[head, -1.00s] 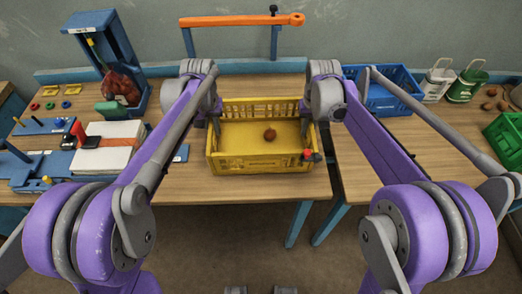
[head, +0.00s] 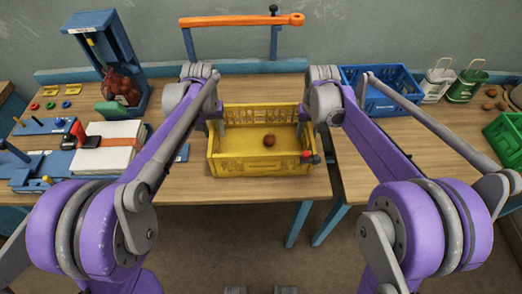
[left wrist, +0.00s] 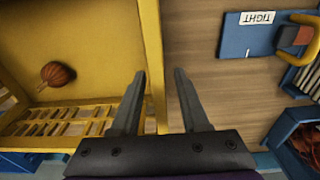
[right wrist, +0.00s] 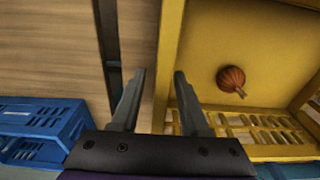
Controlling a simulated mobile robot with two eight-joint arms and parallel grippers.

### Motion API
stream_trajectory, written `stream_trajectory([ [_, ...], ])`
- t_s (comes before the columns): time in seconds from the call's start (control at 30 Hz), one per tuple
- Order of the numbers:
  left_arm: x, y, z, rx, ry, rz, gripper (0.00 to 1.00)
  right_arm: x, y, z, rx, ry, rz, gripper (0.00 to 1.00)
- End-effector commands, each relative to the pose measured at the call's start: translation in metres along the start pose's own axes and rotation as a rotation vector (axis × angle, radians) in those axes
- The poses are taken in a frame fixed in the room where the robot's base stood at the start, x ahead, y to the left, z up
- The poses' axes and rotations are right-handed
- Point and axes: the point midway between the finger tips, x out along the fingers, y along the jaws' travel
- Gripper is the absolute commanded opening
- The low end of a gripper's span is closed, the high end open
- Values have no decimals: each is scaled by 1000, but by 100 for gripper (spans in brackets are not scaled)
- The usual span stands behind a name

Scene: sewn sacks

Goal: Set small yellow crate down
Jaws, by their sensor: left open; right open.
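The small yellow crate (head: 262,166) appears to rest upright on the wooden table, near its front edge. A brown onion (head: 269,140) lies inside it. My left gripper (head: 216,128) is open at the crate's left wall. In the left wrist view its fingers (left wrist: 158,100) stand on either side of the yellow wall, one inside and one outside. My right gripper (head: 304,128) is open at the right wall. In the right wrist view its fingers (right wrist: 155,100) likewise straddle the wall. Whether the fingers touch the walls cannot be told.
A blue crate (head: 381,98) stands on the right table (head: 420,150), past a narrow gap. A green crate (head: 507,138) is further right. An orange-topped rail (head: 240,20) is behind. Bare table (head: 190,185) lies left of the yellow crate.

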Motion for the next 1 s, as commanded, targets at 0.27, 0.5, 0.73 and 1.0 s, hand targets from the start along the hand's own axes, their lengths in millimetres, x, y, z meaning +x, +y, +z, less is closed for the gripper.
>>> stream_trajectory([
  [0.27,-48,0,0,0,0,0,45,0,0,0,0,0,0,45],
  [0.5,-96,0,0,0,0,0,45,0,0,0,0,0,0,45],
  [0.73,-116,0,0,0,0,0,45,-2,0,0,0,0,0,45],
  [1.0,-117,0,0,0,0,0,45,-42,0,0,0,0,0,45],
])
